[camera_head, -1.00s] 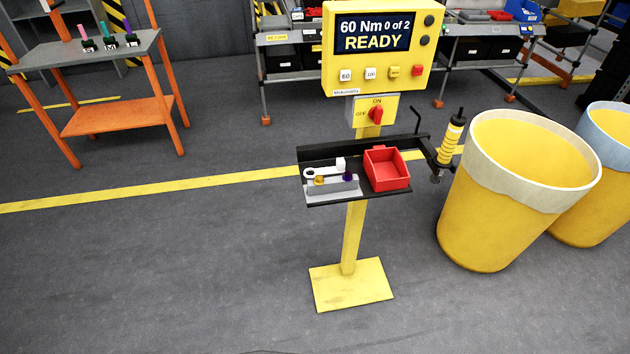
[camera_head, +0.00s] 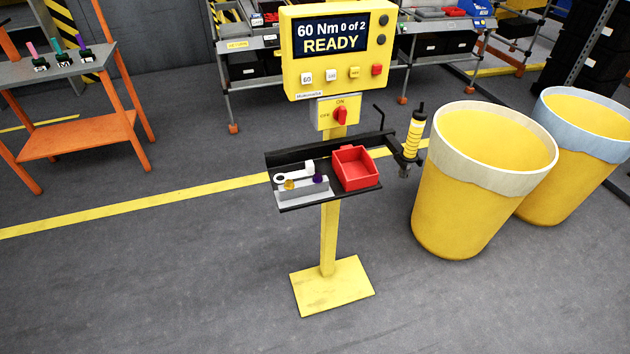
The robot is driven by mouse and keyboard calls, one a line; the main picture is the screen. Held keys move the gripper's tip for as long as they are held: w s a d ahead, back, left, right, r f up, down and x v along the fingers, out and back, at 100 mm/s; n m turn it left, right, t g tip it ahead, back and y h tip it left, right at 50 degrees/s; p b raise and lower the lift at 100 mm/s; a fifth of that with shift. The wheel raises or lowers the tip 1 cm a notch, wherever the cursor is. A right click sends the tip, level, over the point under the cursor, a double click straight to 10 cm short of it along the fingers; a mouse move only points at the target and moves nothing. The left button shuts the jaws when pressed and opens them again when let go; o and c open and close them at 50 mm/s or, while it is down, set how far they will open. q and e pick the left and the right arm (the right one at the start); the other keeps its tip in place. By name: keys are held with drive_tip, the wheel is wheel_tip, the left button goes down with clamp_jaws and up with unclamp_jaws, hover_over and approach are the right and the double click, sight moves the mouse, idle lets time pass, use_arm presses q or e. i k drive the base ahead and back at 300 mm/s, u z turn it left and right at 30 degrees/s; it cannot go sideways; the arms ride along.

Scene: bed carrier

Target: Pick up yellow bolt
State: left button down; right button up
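A small yellow bolt (camera_head: 289,184) sits on a light grey block (camera_head: 304,190) on the black tray (camera_head: 297,207) of a yellow stand. A purple bolt (camera_head: 318,178) sits to its right on the same block. A white wrench-like piece (camera_head: 294,171) lies behind the two bolts. A red open bin (camera_head: 355,168) stands on the tray to the right, and it looks empty. Neither of my grippers shows in the head view.
The stand's panel (camera_head: 334,45) reads "60 Nm 0 of 2 READY". A yellow-handled tool (camera_head: 413,138) hangs right of the tray. Two large yellow bins (camera_head: 464,205) stand farther right. An orange-framed table (camera_head: 75,137) is at left. The floor in front is clear.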

sight(289, 185)
drive_tip(key=u, duration=3.25)
drive_tip(key=i, duration=0.85)
drive_tip(key=u, duration=1.75)
